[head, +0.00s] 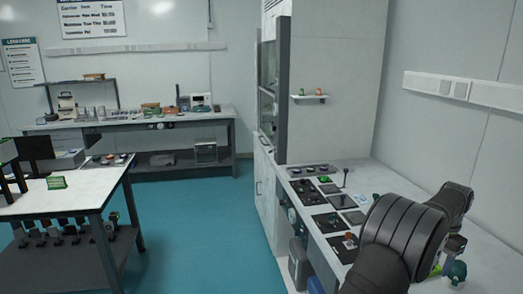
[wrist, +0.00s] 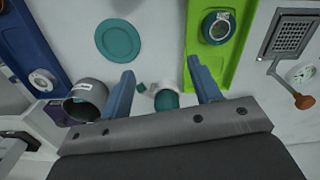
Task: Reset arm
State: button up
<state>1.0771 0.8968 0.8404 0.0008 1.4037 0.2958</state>
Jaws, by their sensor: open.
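My arm shows at the right of the head view, its dark links bent over the right-hand bench (head: 330,182). My gripper (wrist: 160,65) shows in the wrist view with its two blue fingers spread wide apart and nothing clamped between them. A small teal and white item (wrist: 166,99) lies on the surface beyond the jaw bar, seen between the fingers. A grey cylinder with a white label (wrist: 86,99) is left of the left finger. In the head view I cannot make out the fingers clearly.
The wrist view shows a teal disc (wrist: 117,40), a green tray (wrist: 228,62) holding a dark ring-shaped part (wrist: 217,27), a blue tray (wrist: 37,45) and a metal grate (wrist: 292,38). In the head view, a white table (head: 85,203) stands left, with open teal floor (head: 195,225) between.

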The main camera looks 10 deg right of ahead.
jog(key=s, duration=2)
jog(key=w+f, duration=0.2)
jog(key=w, duration=0.1)
jog(key=w+f, duration=0.2)
jog(key=w, duration=0.2)
jog(key=w+d+f, duration=0.1)
jog(key=w, duration=0.2)
jog(key=shift+w+f, duration=0.35)
jog(key=shift+f, duration=0.05)
jog(key=f, duration=0.1)
jog(key=w+f, duration=0.1)
jog(key=f, duration=0.1)
jog(key=shift+w, duration=0.15)
jog(key=shift+d+f, duration=0.1)
jog(key=shift+f, duration=0.5)
jog(key=shift+r, duration=0.1)
